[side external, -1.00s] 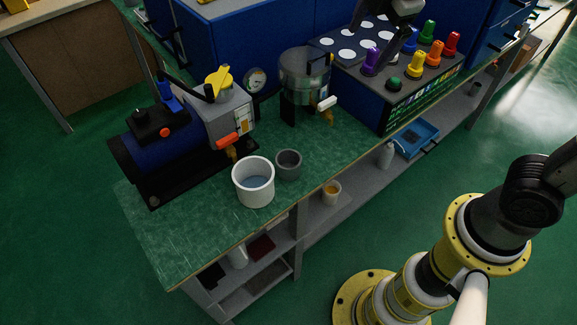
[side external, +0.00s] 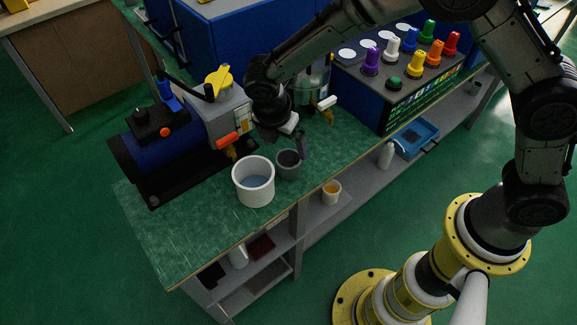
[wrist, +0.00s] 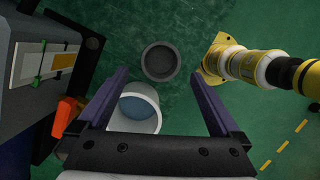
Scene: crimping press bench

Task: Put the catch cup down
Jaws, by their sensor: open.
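A small dark grey cup (side external: 288,164), which I take to be the catch cup, stands upright on the green bench top, right beside a white tub (side external: 253,184) with bluish liquid in it. In the wrist view the grey cup (wrist: 160,62) lies ahead between the lines of the fingers, and the white tub (wrist: 137,110) is partly behind the left finger. My gripper (wrist: 161,75) is open, with nothing between its fingers. In the side view my gripper (side external: 287,148) is close above the grey cup; one finger overlaps the cup's far rim, and contact cannot be told.
A blue tank unit with a grey block (side external: 230,112) and orange-handled tap stands left of my gripper. A metal vessel (side external: 315,75) is partly hidden behind my arm. A control box with coloured knobs (side external: 418,62) stands to the right. The bench's front left is clear.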

